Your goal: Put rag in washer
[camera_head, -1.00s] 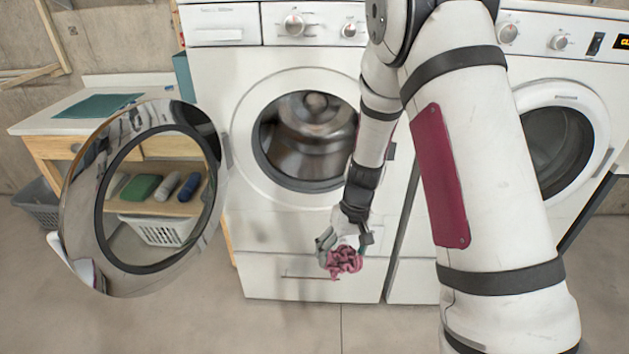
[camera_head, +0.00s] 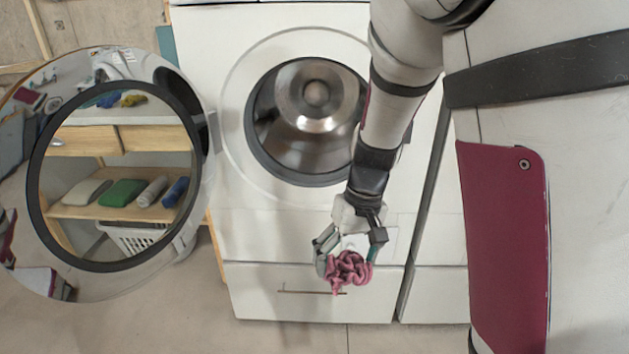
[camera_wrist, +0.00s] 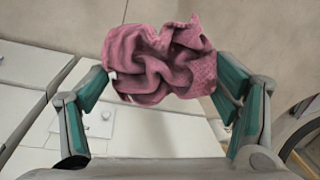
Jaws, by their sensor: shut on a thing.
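A crumpled pink rag (camera_head: 348,271) is held between the fingers of my gripper (camera_head: 349,256), in front of the washer's lower front and below its door opening. In the wrist view the rag (camera_wrist: 163,62) bunches between the two teal-lined fingers of my gripper (camera_wrist: 165,85). The white front-loading washer (camera_head: 235,225) stands in the middle of the head view. Its round opening shows a shiny metal drum (camera_head: 290,118). Its door (camera_head: 40,215) is swung open to the left. My arm covers the right side of the opening's rim.
Through the door's glass, a wooden shelf (camera_head: 85,212) with folded cloths and a white basket (camera_head: 135,238) shows. The open door stands out left of the opening. Grey floor lies in front of the washer.

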